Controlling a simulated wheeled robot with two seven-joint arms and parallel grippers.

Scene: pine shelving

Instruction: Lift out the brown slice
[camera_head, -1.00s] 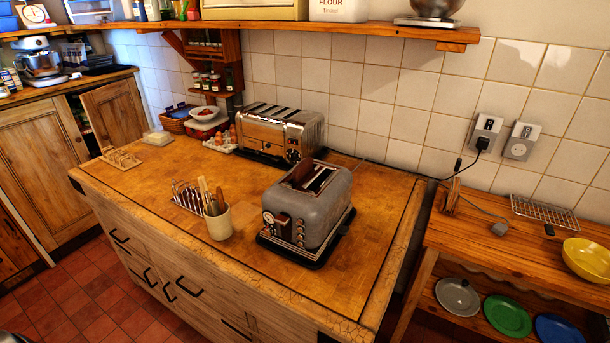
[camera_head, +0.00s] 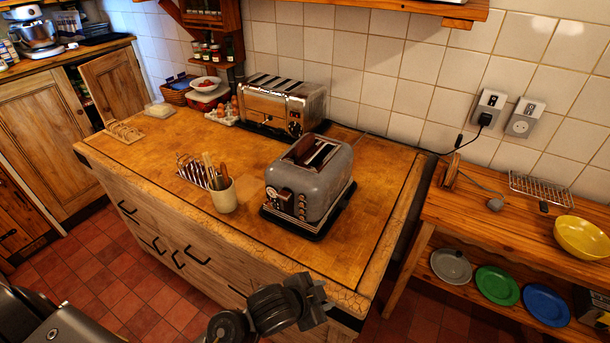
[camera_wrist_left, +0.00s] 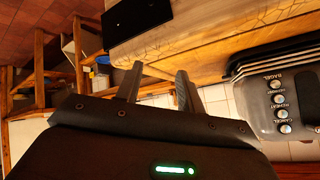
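The brown slice (camera_head: 303,148) sticks up out of a slot of the grey toaster (camera_head: 305,187). Its lower part is hidden inside the slot. The toaster stands on a dark base on the wooden worktop. My left gripper (camera_head: 313,299) is at the worktop's front edge, below and in front of the toaster and apart from it. In the left wrist view its two fingers (camera_wrist_left: 158,82) stand apart with nothing between them. The toaster's button panel (camera_wrist_left: 281,110) shows at the right of that view; the slice does not show there. My right gripper is not in view.
A cream pot of utensils (camera_head: 223,195) and a wire rack (camera_head: 192,170) stand left of the toaster. A chrome toaster (camera_head: 282,108) stands behind it by the tiled wall. The worktop's front left is clear. A side table (camera_head: 480,222) with a yellow bowl (camera_head: 582,236) is at the right.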

